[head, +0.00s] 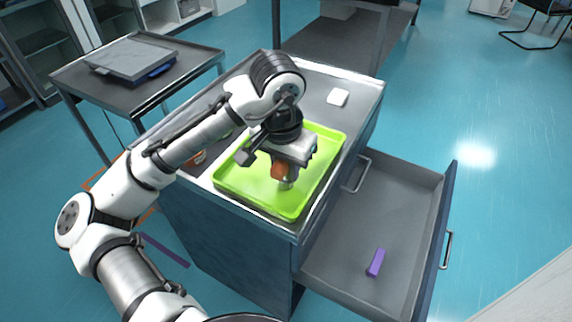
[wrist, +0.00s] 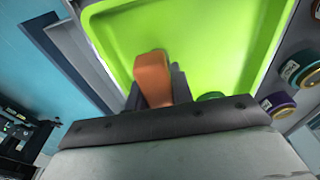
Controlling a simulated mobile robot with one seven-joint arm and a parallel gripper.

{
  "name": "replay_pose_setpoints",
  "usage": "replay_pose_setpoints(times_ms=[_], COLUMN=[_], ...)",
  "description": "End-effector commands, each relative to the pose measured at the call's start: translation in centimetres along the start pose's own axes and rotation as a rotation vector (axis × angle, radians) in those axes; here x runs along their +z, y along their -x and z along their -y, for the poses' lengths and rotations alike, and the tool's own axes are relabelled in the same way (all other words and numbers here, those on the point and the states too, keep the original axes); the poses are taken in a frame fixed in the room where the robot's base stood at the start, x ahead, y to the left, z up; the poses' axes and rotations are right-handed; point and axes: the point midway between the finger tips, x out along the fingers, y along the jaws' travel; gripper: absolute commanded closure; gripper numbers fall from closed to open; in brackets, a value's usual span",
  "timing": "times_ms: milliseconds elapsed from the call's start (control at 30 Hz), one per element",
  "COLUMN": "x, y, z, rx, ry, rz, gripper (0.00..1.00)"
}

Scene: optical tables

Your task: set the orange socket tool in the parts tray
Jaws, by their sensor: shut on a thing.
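The orange socket tool (head: 280,170) is between the fingers of my gripper (head: 286,179), which is shut on it. The tool also shows in the wrist view (wrist: 152,72), with the dark fingers (wrist: 158,92) around its lower part. The parts tray (head: 243,180) is bright green and shallow, and lies on the cabinet top. My gripper and the tool are over the tray's inside. I cannot tell whether the tool touches the tray floor. The tray (wrist: 205,40) fills much of the wrist view. My wrist hides part of the tray in the head view.
A drawer (head: 400,210) stands open at the right, with a purple block (head: 376,262) inside. A white item (head: 338,97) lies behind the tray. Round teal (wrist: 300,68) and purple (wrist: 278,103) items stand beside the tray. A side table (head: 185,75) holds a flat grey device (head: 132,58).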

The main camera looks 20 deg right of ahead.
Motion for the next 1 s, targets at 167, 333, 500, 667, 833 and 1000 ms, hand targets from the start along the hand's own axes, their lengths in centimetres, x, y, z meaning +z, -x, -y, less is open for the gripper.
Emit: replay_pose_setpoints(times_ms=[167, 333, 500, 667, 833, 1000], x=[0.0, 0.0, 0.0, -0.1, -0.1, -0.1], y=[-0.3, -0.3, -0.3, 0.3, 2.8, 6.7], z=[0.0, 0.0, 0.0, 0.0, 0.0, 0.1], rx=[0.001, 0.001, 0.000, -0.001, -0.001, -0.005], ry=[0.000, 0.000, 0.000, 0.000, -0.001, 0.001], rz=[0.000, 0.000, 0.000, 0.000, -0.002, -0.002], gripper=[0.73, 0.55, 0.55, 0.55, 0.55, 0.55])
